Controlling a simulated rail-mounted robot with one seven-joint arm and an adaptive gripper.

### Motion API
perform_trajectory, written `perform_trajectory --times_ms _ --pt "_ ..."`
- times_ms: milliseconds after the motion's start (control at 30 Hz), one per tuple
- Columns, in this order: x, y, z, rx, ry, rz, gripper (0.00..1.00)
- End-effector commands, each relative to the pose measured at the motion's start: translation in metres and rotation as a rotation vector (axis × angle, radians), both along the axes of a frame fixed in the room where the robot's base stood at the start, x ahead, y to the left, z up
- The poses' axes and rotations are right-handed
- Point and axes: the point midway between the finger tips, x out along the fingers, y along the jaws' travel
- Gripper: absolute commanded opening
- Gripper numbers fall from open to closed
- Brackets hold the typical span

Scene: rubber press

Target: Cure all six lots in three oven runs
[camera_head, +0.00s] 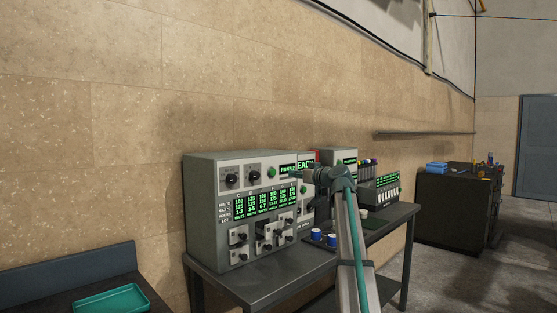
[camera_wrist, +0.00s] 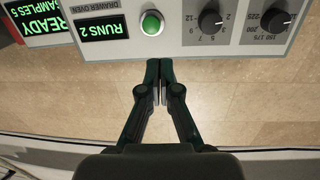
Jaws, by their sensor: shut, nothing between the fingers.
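The drawer oven (camera_head: 217,190) is a grey box on the bench with two dials, a green button (camera_head: 271,172) and a green-lit table with several columns. Several small drawers with knobs (camera_head: 264,247) sit below the table. In the wrist view the oven panel (camera_wrist: 185,38) appears upside down, with a "RUNS 2" display (camera_wrist: 102,32), the green button and two dials (camera_wrist: 210,20). My gripper (camera_wrist: 158,64) is shut and empty, its fingertips just below the panel's edge in that view, near the green button. In the head view my arm hides the fingertips.
Blue-topped cups (camera_head: 316,235) stand on the bench (camera_head: 300,272) right of the oven. Other units stand behind, one showing "READY" (camera_wrist: 45,22). A green tray (camera_head: 112,300) lies at lower left. A dark cabinet (camera_head: 450,220) stands at right.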

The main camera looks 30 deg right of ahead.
Motion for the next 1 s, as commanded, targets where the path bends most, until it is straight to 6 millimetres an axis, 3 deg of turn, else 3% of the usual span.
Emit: perform_trajectory --times_ms 33,267,533,767,1000 --pt "0.000 -0.005 0.010 0.040 0.013 -0.001 0.00" --pt "-0.002 -0.022 0.007 0.277 0.075 -0.006 0.00" --pt "-0.008 -0.037 0.001 0.682 0.167 -0.011 0.00" --pt "-0.016 -0.037 -0.021 1.150 0.264 0.004 0.00" --pt "-0.018 -0.032 -0.017 1.424 0.324 0.021 0.00"
